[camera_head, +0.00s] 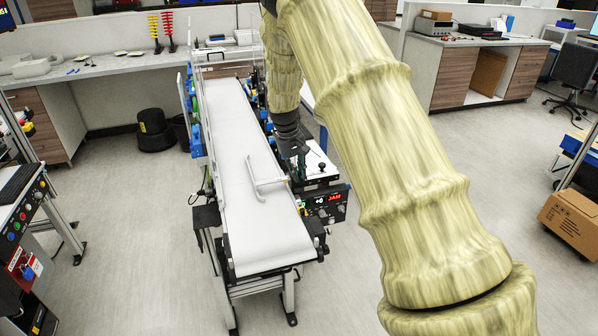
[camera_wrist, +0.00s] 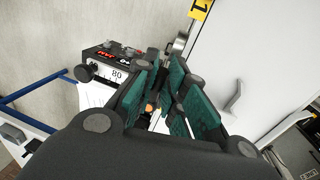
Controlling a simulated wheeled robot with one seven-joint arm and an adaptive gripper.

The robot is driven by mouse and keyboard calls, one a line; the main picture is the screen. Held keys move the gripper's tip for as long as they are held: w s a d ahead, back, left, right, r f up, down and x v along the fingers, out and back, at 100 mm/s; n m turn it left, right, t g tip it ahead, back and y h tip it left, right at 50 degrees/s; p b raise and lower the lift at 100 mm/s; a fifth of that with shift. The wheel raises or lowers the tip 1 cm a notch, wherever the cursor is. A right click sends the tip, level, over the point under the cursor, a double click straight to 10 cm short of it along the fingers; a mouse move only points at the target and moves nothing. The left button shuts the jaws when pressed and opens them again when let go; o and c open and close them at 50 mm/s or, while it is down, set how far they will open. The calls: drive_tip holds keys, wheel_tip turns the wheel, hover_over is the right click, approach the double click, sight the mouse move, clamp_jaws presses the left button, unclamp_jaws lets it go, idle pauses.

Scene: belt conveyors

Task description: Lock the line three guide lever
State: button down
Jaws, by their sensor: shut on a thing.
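My gripper (camera_head: 302,168) is at the right edge of the white conveyor belt (camera_head: 240,140), low over the side equipment. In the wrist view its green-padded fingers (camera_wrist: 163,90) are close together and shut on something. What they hold is mostly hidden; a small orange part (camera_wrist: 149,107) shows between the pads, and I take it to be the guide lever. The lever's position cannot be read. A pale angled guide bar (camera_head: 262,186) lies across the belt, left of the gripper; a pale bar (camera_wrist: 233,97) also shows over the belt in the wrist view.
A control box (camera_head: 330,203) with a red "JAM" readout is at the belt's near right side. A small black knob (camera_head: 321,167) stands just right of the gripper. A cardboard box (camera_head: 572,222) is on the floor at right. The belt's near end is clear.

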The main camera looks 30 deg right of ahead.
drive_tip(key=shift+w+r, duration=0.2)
drive_tip(key=c, duration=1.5)
unclamp_jaws()
drive_tip(key=shift+c, duration=0.2)
drive_tip(key=shift+o, duration=0.3)
drive_tip(key=shift+s+f, duration=0.1)
wheel_tip(320, 180, up, 12)
drive_tip(key=a, duration=0.2)
drive_tip(key=shift+a+f, duration=0.1)
drive_tip(key=shift+f, duration=0.05)
